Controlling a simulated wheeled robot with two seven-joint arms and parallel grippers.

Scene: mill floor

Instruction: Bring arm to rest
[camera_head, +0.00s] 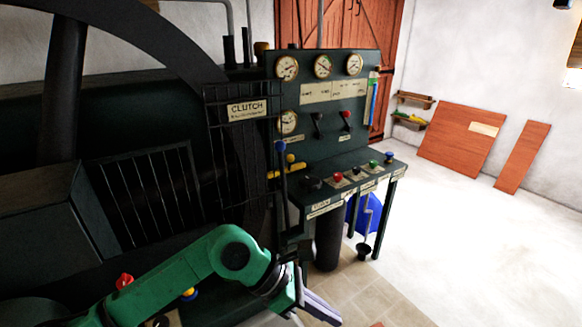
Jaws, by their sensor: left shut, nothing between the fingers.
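My left arm (190,260) is green and comes in from the lower left, bent at a rounded joint. My left gripper (325,312) is at the bottom centre, pointing down and to the right, with its fingers together and nothing visible between them. It is in front of and below the dark green control panel (320,160), apart from it as far as I can see. My right gripper is out of view.
A large dark machine with a wheel (130,25) and a "CLUTCH" sign (247,109) fills the left. The panel has gauges, levers and coloured buttons. A blue container (362,213) sits under its desk. Red-brown boards (460,138) lean on the far wall. The pale floor at right is clear.

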